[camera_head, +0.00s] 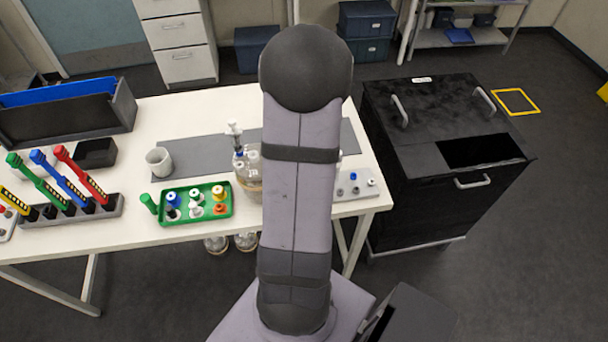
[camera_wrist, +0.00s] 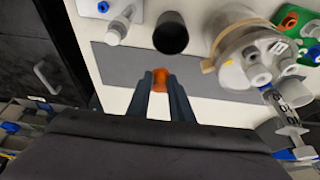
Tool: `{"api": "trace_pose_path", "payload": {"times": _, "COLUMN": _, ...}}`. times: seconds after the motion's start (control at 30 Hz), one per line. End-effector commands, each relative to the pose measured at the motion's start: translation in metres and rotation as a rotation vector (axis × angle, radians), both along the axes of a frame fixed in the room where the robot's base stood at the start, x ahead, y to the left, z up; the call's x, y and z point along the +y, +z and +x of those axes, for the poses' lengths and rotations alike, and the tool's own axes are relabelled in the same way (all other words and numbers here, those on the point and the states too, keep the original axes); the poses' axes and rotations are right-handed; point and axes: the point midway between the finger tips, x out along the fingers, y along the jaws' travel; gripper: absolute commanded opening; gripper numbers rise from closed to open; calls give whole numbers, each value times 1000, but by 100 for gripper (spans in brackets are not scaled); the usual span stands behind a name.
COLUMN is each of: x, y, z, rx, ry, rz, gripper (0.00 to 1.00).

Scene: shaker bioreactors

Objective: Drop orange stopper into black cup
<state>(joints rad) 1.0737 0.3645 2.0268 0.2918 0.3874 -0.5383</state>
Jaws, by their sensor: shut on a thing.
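In the wrist view, my gripper (camera_wrist: 160,88) is shut on the orange stopper (camera_wrist: 160,76), which sits between its two dark fingertips. The black cup (camera_wrist: 170,40) stands just beyond the fingertips in that view, upright with its dark mouth facing up. The stopper appears apart from the cup and not over its mouth. How high the stopper is above the table cannot be told. In the head view, my arm hides the gripper, the held stopper and the cup.
A large glass bottle (camera_wrist: 245,55) with ports stands close beside the cup. A grey rack (camera_head: 357,186) with small fittings is on the cup's other side. A green tray (camera_head: 183,215) holds several coloured caps. A white cup (camera_head: 159,162) and black cabinet (camera_head: 430,190) stand farther off.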

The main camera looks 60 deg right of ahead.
Motion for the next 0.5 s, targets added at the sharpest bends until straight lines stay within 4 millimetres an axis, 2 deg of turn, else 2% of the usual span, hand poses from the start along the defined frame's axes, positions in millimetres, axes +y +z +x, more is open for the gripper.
{"api": "trace_pose_path", "payload": {"times": 0.03, "x": 0, "y": -10, "z": 0, "rx": 1, "ry": 0, "rz": 1, "gripper": 0}}
{"api": "trace_pose_path", "payload": {"times": 0.2, "x": 0, "y": -27, "z": 0, "rx": 1, "ry": 0, "rz": 1, "gripper": 0}}
{"api": "trace_pose_path", "payload": {"times": 0.5, "x": 0, "y": -42, "z": 0, "rx": 0, "ry": 0, "rz": 0, "gripper": 0}}
